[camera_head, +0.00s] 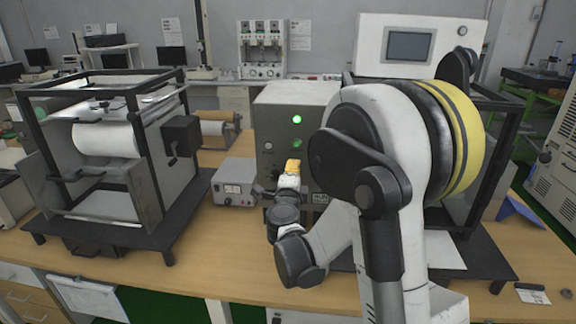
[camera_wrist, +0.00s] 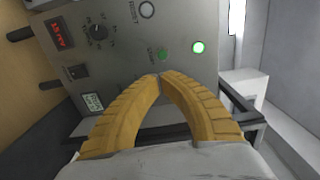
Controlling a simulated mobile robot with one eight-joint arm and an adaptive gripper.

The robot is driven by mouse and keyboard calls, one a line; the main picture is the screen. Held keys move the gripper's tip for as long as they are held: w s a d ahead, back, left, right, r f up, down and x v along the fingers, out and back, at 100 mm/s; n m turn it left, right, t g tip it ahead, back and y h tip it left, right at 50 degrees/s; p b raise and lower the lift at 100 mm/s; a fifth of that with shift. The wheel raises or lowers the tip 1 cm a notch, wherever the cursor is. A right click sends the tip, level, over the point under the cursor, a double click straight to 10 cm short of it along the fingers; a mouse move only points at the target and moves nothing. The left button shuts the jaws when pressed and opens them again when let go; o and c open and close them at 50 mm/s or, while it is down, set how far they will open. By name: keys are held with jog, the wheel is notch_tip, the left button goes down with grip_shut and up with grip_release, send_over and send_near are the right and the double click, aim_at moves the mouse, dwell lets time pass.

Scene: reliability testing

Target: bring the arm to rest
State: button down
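My gripper (camera_wrist: 160,77) has two yellow ribbed fingers. In the wrist view their tips meet in the middle with nothing between them, so it is shut and empty. In the head view my gripper (camera_head: 292,166) is small and yellow, in front of the grey control box (camera_head: 270,130). The box's front face (camera_wrist: 120,60) fills much of the wrist view, with a lit green lamp (camera_wrist: 198,47), a darker green button (camera_wrist: 162,54), a knob (camera_wrist: 98,32) and a red display (camera_wrist: 58,33). Whether the fingertips touch the panel cannot be told.
A small grey meter box (camera_head: 235,182) stands left of the control box on the wooden bench (camera_head: 200,262). A black-framed machine with a white roll (camera_head: 105,139) stands at the left. Another black frame (camera_head: 490,160) is at the right, partly hidden by my arm. The bench front is mostly clear.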

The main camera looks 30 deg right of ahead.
jog(key=s+a+r+n+t+y, duration=0.1)
jog(key=s+a+r+n+y, duration=0.3)
jog(key=a+n, duration=0.45)
jog(key=s+a+r+n+t+y, duration=0.1)
jog(key=s+a+r+n+y, duration=0.1)
jog(key=a+r+n+y, duration=0.45)
jog(key=s+a+f+n+g+y, duration=0.2)
jog(key=s+a+f+n+g, duration=0.5)
jog(key=s, duration=0.5)
jog(key=s+d+f+n+g+h, duration=0.2)
jog(key=s+f, duration=0.6)
jog(key=s, duration=0.4)
jog(key=shift+s+d+f+n+g, duration=0.2)
jog(key=shift+s+d+n+g, duration=0.25)
jog(key=shift+d, duration=0.5)
jog(key=shift+w+h, duration=0.1)
jog(key=shift+h, duration=0.15)
dwell(2.0)
